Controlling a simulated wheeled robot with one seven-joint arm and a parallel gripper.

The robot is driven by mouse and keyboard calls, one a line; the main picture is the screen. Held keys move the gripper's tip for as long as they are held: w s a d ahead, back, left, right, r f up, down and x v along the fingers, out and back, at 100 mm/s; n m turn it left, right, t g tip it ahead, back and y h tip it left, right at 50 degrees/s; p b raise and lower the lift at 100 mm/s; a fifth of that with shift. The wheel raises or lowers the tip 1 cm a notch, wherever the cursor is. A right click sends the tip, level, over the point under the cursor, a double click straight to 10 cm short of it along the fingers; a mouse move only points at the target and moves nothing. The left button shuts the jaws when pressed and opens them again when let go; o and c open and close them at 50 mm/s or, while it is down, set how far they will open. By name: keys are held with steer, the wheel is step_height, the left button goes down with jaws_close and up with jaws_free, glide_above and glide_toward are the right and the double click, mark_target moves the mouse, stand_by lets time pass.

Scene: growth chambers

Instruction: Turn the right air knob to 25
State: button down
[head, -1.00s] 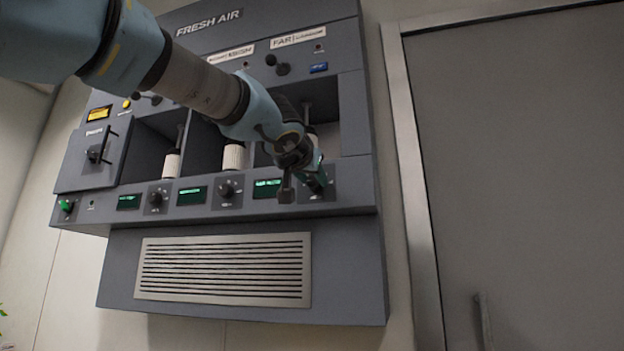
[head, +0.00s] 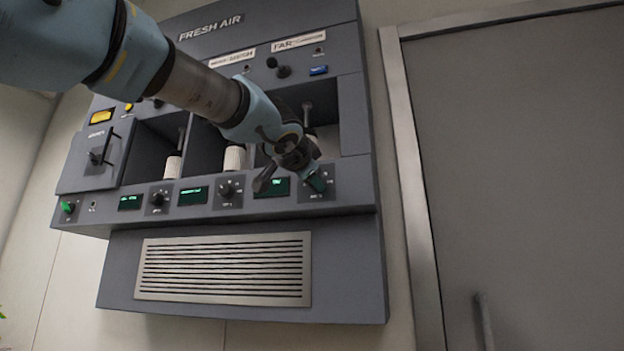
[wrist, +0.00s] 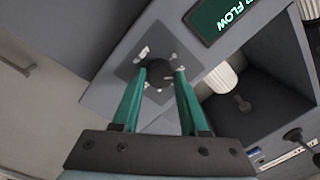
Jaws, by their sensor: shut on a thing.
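The right air knob (wrist: 159,74) is a dark round knob on a grey square plate, seen in the wrist view between my fingertips. My gripper (wrist: 160,80) has green fingers and is shut on this knob. In the head view my gripper (head: 317,182) is at the rightmost knob plate (head: 328,170) on the panel's lower strip and hides most of that knob. The green display (head: 278,187) beside it is partly covered by my wrist, and its number is too small to read. In the wrist view a display (wrist: 222,15) reads "FLOW" in part.
The middle knob (head: 227,189) and left knob (head: 157,198) stand on the same strip, each beside a green display. Open bays with white cylinders (head: 234,158) lie above. A vent grille (head: 225,268) is below, and a grey door (head: 520,180) is at right.

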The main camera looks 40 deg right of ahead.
steer(key=shift+m, duration=0.4)
steer(key=shift+c, duration=2.2)
jaws_free()
steer(key=b+v, duration=0.1)
steer(key=v, duration=0.9)
steer(key=shift+s+a, duration=0.2)
steer(key=shift+a, duration=0.1)
steer(key=shift+f, duration=0.1)
